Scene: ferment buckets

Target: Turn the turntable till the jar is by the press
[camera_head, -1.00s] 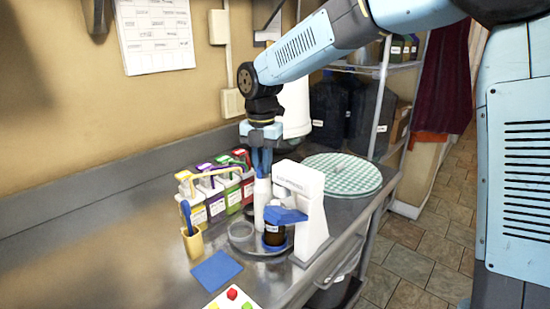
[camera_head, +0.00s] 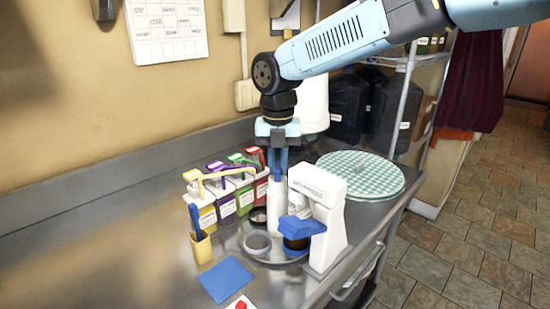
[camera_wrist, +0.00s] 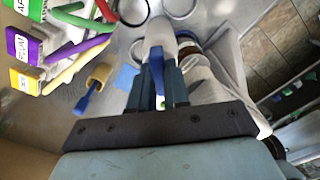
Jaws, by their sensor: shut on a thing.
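The turntable (camera_head: 268,260) is a low grey round tray on the steel bench. A tall white bottle-shaped piece (camera_head: 275,215) stands upright on it. My gripper (camera_head: 278,172) points down and is shut on its top; the wrist view shows my fingers (camera_wrist: 161,85) on either side of the white piece (camera_wrist: 159,35). A shallow clear bowl (camera_head: 257,243) is at the tray's front left. A dark jar (camera_head: 295,243) sits at its right, partly hidden under the blue lever (camera_head: 302,228) of the white press (camera_head: 325,205). A dark round piece (camera_head: 258,215) shows behind left.
A blue mat (camera_head: 226,279) lies in front. A checked round mat (camera_head: 362,176) is at the right. The left bench is clear.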

